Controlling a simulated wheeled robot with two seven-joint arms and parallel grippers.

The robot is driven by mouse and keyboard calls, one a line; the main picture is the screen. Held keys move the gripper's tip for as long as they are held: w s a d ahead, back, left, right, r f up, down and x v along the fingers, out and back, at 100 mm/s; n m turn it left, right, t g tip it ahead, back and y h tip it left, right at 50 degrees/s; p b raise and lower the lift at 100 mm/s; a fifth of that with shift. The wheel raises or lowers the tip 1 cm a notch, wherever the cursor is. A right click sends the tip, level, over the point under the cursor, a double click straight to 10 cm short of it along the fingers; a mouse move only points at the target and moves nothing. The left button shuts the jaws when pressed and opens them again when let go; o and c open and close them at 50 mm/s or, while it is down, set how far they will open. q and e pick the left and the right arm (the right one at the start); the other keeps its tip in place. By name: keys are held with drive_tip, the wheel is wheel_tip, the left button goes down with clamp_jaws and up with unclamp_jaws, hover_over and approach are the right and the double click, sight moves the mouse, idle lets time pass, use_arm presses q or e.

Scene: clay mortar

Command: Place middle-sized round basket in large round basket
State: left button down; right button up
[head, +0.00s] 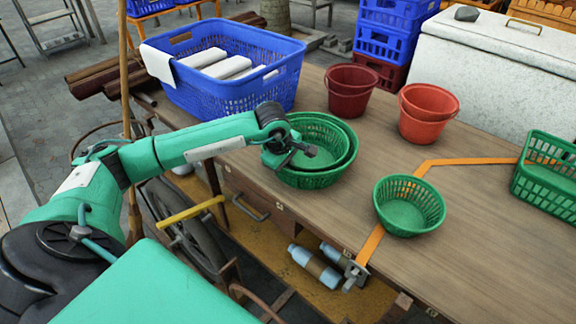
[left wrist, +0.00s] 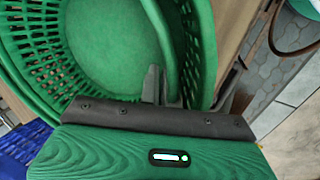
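The middle-sized round green basket (head: 318,128) sits inside the large round green basket (head: 318,180), nearly filling it, with its rim towards the left side. Both show in the left wrist view, the inner basket (left wrist: 110,45) and the outer basket's wall (left wrist: 204,45). A small round green basket (head: 408,212) stands apart to the right, empty. My left gripper (head: 308,152) is at the near left rim of the nested baskets. In the left wrist view its fingers (left wrist: 162,88) are close together around the inner basket's rim. My right gripper is out of view.
A blue crate (head: 225,85) with white rolls stands behind left. Dark red buckets (head: 350,90) and orange-red buckets (head: 428,112) stand behind right. A green rectangular basket (head: 545,180) is at the right edge. An orange strap (head: 470,161) crosses the table. The table's right front is clear.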

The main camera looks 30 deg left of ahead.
use_arm(q)
drive_tip(key=c, duration=1.9)
unclamp_jaws()
drive_tip(key=shift+r, duration=0.1)
drive_tip(key=v, duration=1.2)
